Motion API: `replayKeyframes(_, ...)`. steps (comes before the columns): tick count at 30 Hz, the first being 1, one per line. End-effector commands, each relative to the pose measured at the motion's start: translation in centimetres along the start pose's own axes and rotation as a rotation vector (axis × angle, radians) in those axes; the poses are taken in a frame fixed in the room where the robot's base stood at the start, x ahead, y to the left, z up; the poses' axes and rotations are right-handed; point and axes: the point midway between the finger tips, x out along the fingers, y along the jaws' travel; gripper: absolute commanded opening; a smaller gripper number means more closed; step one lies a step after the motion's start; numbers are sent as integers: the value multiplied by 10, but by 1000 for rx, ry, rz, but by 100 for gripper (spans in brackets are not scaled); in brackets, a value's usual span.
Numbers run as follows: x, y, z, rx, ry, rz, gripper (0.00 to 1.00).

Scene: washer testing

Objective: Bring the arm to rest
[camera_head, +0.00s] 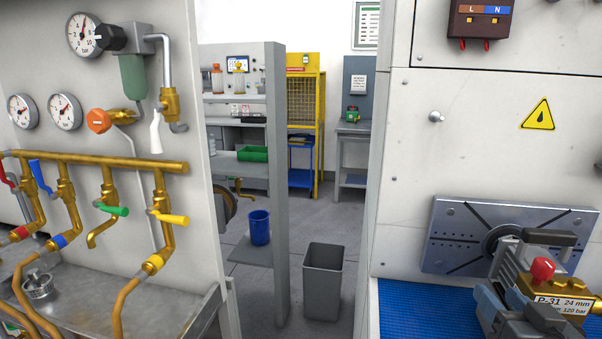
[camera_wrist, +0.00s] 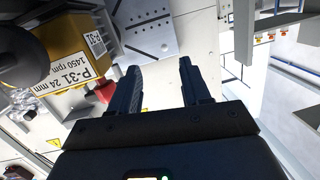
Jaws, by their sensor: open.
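My gripper (camera_wrist: 162,88) shows in the wrist view with its two dark fingers spread apart and nothing between them. A brass-coloured pump block labelled P-31 (camera_wrist: 62,62) lies to the left of the fingers, apart from them in the picture. A red part (camera_wrist: 92,106) sits close to the left finger; I cannot tell whether they touch. In the head view the pump (camera_head: 562,297) stands at the lower right, with a red knob (camera_head: 542,269) on it.
A grey slotted plate (camera_head: 455,225) is behind the pump, above a blue mat (camera_head: 425,308). At left is a panel with gauges (camera_head: 66,112) and a brass manifold (camera_head: 100,164) with coloured valves. A grey bin (camera_head: 322,284) stands on the floor in the gap between panels.

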Motion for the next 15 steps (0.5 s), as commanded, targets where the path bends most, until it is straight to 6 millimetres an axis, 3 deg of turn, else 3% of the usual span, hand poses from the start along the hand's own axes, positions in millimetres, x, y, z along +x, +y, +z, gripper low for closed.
replayKeyframes(1,-16,-5,20,-3,-16,-5,47)
replayKeyframes(6,-70,-18,67,-19,-38,-16,47)
replayKeyframes(15,-176,-34,120,-54,-76,-49,47)
